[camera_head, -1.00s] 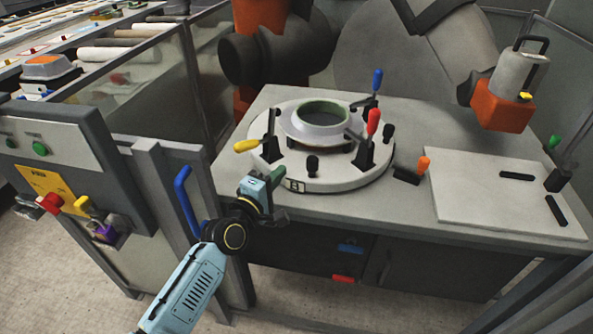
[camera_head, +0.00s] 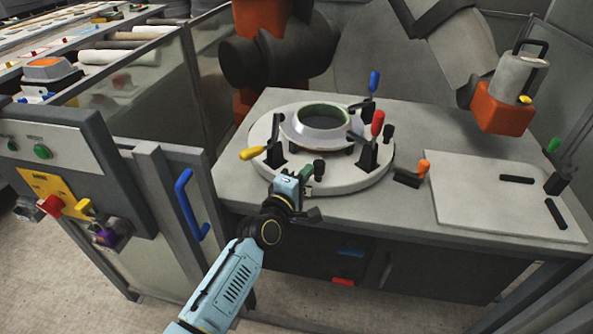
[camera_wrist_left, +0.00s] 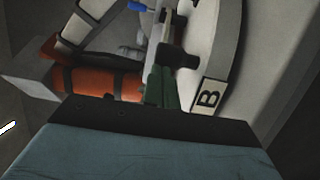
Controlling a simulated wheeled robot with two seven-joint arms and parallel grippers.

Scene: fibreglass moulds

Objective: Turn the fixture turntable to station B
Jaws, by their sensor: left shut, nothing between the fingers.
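The round pale fixture turntable (camera_head: 348,181) sits on the grey workbench, with a grey ring-shaped mould (camera_head: 340,131) with a green inner edge at its middle. Clamps with yellow (camera_head: 252,153), red (camera_head: 377,123) and blue (camera_head: 374,82) handles stand around it. A dark knob (camera_head: 319,169) stands at its front. My left gripper (camera_head: 307,175) is shut and empty at the front rim, close beside this knob; I cannot tell whether they touch. In the left wrist view, the green fingers (camera_wrist_left: 158,88) point over the turntable, left of the B label (camera_wrist_left: 208,97) on its rim. My right gripper is out of view.
A white board (camera_head: 480,205) lies at the bench's right, with an orange-handled clamp (camera_head: 424,167) left of it. A blue handle (camera_head: 186,204) on a grey frame is near my left arm. A grey control panel (camera_head: 70,145) stands at the left. A large orange-and-dark machine arm (camera_head: 285,60) is behind the turntable.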

